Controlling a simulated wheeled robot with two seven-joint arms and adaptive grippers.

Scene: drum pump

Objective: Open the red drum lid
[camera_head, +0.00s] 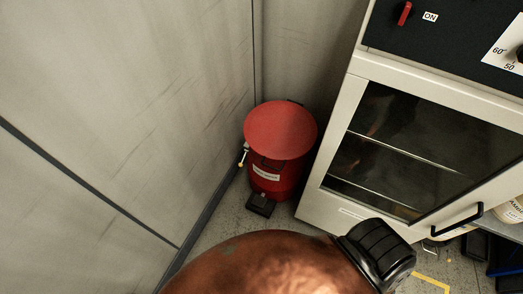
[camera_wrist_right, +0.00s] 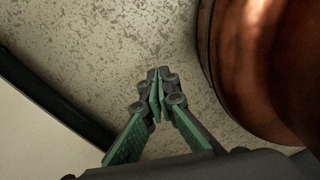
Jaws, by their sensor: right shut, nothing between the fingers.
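The red drum (camera_head: 277,180) stands on the floor in the corner, between the wall and a cabinet. Its round red lid (camera_head: 280,130) lies on top and looks shut. My right gripper (camera_wrist_right: 157,88) shows in the right wrist view, shut and empty above the speckled floor. Neither gripper shows in the head view. The red drum is not seen in the right wrist view.
A copper-brown rounded vessel with a black cap (camera_head: 377,254) fills the bottom of the head view; a brown rounded body (camera_wrist_right: 275,75) is at the right in the wrist view. A glass-door cabinet (camera_head: 335,180) stands right of the drum. The grey wall (camera_head: 150,110) is at left.

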